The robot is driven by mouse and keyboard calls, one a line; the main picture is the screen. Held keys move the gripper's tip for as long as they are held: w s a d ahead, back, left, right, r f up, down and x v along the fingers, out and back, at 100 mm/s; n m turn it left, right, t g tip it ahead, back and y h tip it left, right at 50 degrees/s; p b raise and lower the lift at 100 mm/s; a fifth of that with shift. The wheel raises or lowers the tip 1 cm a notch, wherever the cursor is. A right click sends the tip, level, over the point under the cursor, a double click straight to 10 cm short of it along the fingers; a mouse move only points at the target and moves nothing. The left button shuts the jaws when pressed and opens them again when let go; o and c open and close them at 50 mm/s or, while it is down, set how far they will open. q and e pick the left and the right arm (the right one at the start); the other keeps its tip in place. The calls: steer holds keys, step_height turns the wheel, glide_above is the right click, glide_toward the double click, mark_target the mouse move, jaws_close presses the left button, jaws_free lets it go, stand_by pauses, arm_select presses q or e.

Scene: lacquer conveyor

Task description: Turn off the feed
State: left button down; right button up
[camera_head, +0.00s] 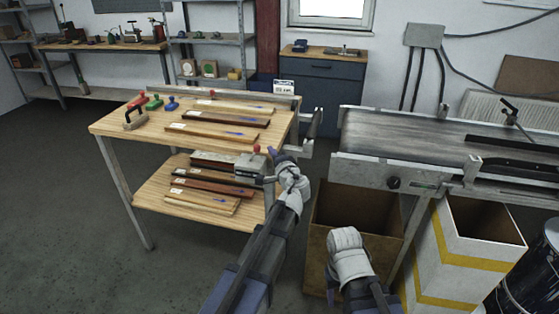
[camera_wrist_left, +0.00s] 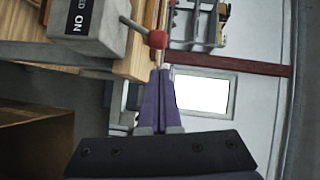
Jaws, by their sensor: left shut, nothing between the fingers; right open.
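The feed switch is a grey box (camera_head: 248,167) at the right edge of the bench, with a lever ending in a red knob (camera_head: 256,149). In the left wrist view the box (camera_wrist_left: 95,28) carries a dark label with "ON" legible, and the lever's red knob (camera_wrist_left: 157,39) stands out from it. My left gripper (camera_head: 272,152) is shut and empty, just right of the knob. Its purple fingers (camera_wrist_left: 155,75) point toward the knob, with a small visible gap. My right arm shows low in the middle, but its gripper fingers are not visible.
The conveyor (camera_head: 365,140) stands to the right, with an open brown bin (camera_head: 325,235) and a yellow-striped white bin (camera_head: 450,270) below. Open floor lies at the left.

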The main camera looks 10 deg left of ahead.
mark_target(254, 154)
arm_select(q)
steer(key=shift+w+a+f, duration=0.1)
steer(key=shift+a+f, duration=0.05)
steer(key=shift+a, duration=0.5)
steer(key=shift+w+a+f, duration=0.1)
steer(key=shift+a, duration=0.55)
steer(key=shift+r, duration=0.1)
